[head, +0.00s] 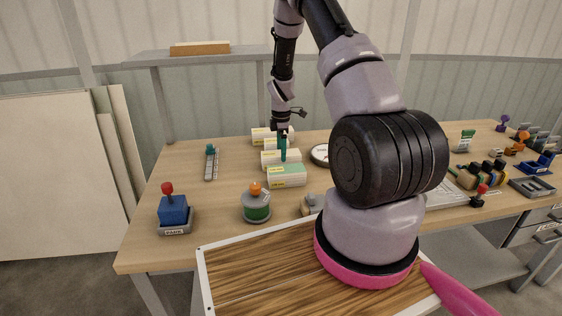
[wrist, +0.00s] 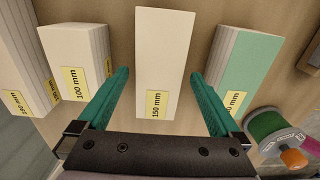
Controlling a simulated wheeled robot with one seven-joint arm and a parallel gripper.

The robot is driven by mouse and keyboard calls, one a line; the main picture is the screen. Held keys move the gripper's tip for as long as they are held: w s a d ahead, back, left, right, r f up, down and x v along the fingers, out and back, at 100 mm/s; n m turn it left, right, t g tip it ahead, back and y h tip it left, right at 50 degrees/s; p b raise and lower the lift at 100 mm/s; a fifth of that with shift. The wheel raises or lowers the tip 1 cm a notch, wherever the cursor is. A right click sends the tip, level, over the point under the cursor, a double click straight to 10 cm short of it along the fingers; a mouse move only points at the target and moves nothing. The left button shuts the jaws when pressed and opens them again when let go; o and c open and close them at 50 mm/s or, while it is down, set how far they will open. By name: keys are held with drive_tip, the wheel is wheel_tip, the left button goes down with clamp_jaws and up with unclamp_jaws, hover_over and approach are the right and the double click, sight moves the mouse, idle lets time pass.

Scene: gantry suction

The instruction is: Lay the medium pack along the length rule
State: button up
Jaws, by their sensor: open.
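Several pale packs with yellow length labels lie in a row on the bench. The 150 mm pack (wrist: 163,50) lies between the two teal fingers of my gripper (wrist: 160,75), which is open, with a gap on each side. The same pack (head: 279,158) shows in the head view under my gripper (head: 283,150). No label says "medium". A 100 mm pack (wrist: 72,60) lies left of my gripper in the wrist view. A green-topped pack (wrist: 245,65) lies to its right. A narrow grey rule with a teal piece (head: 210,164) lies left of the packs, its top bare.
A green spool with an orange knob (head: 256,205) stands in front of the packs. A blue block with a red knob (head: 173,210) stands at the bench's left front. Bench surface between rule and packs is clear.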

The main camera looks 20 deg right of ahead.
drive_tip(key=shift+f, duration=1.45)
drive_tip(key=shift+w, duration=0.1)
clamp_jaws()
